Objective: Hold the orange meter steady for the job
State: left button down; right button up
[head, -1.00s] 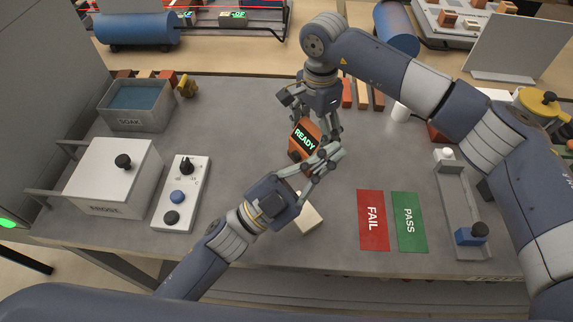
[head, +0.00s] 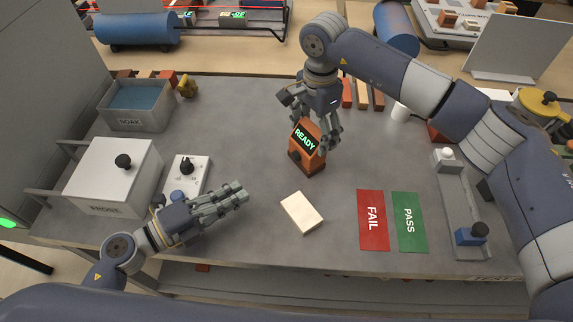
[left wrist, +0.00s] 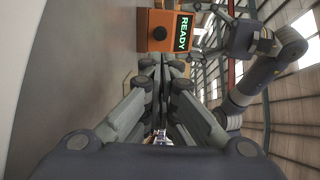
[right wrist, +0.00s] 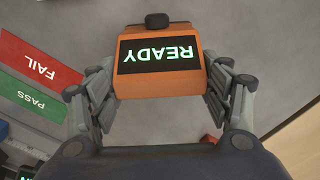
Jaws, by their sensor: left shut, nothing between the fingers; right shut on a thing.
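The orange meter (head: 307,158) stands near the middle of the table, its dark screen reading READY in green. It also shows in the left wrist view (left wrist: 165,31) and the right wrist view (right wrist: 160,86). My right gripper (head: 318,138) comes down from behind it and is shut on it, a finger on each side in the right wrist view (right wrist: 168,92). My left gripper (head: 240,194) is shut and empty, left of the meter and well apart from it, over the table beside the control panel (head: 190,170).
A cream block (head: 301,213) lies in front of the meter. Red FAIL (head: 372,220) and green PASS (head: 409,222) mats lie to its right. The white FROST box (head: 112,175) and SOAK tub (head: 137,105) stand at left. A grey rail fixture (head: 460,205) stands at right.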

jog(key=shift+f, duration=0.1)
pick_arm(q)
send_near(302, 159)
jog(key=x, duration=0.5)
jog(key=shift+w+d, duration=0.15)
jog(key=shift+x, duration=1.05)
pick_arm(e)
jog(key=shift+o, duration=0.2)
jog(key=shift+s+a, duration=0.1)
pick_arm(q)
jog(key=v, duration=1.4)
jog(key=shift+r, duration=0.1)
pick_arm(e)
jog(key=shift+c, duration=0.2)
jog(key=o, duration=1)
jog(key=shift+w, duration=0.2)
jog(key=shift+o, duration=0.2)
